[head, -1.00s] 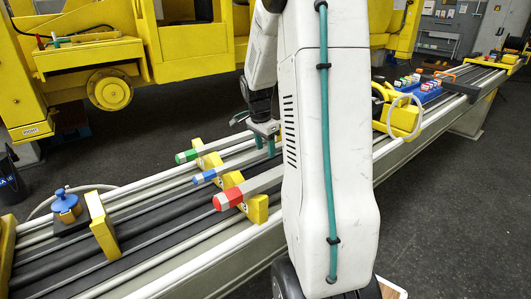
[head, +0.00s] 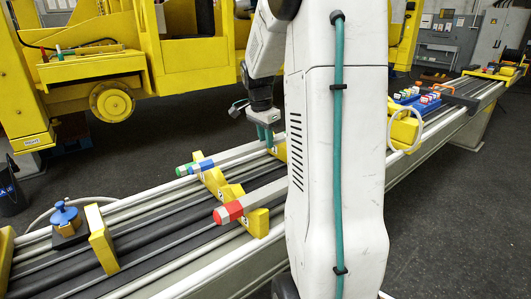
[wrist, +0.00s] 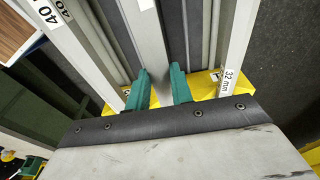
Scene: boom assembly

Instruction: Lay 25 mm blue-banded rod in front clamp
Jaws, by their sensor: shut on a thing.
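My gripper (head: 265,135) is shut on the grey blue-banded rod, its teal fingers (wrist: 158,88) on either side of it in the wrist view. The rod's blue end (head: 203,166) shows in the head view, raised above the yellow notched rack (head: 213,180) and close beside the green-ended rod (head: 183,170). The rod itself (wrist: 146,35) runs away from the fingers in the wrist view. The red-ended rod (head: 228,213) lies in the rack nearer the camera. I cannot tell which fixture is the front clamp. My arm hides part of the bench.
A yellow upright plate (head: 102,240) and a blue-knobbed fixture (head: 66,216) stand at the bench's left. Rods labelled 40 (wrist: 52,14) and 32 mm (wrist: 229,80) flank the held rod. A yellow machine (head: 100,75) stands behind the bench.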

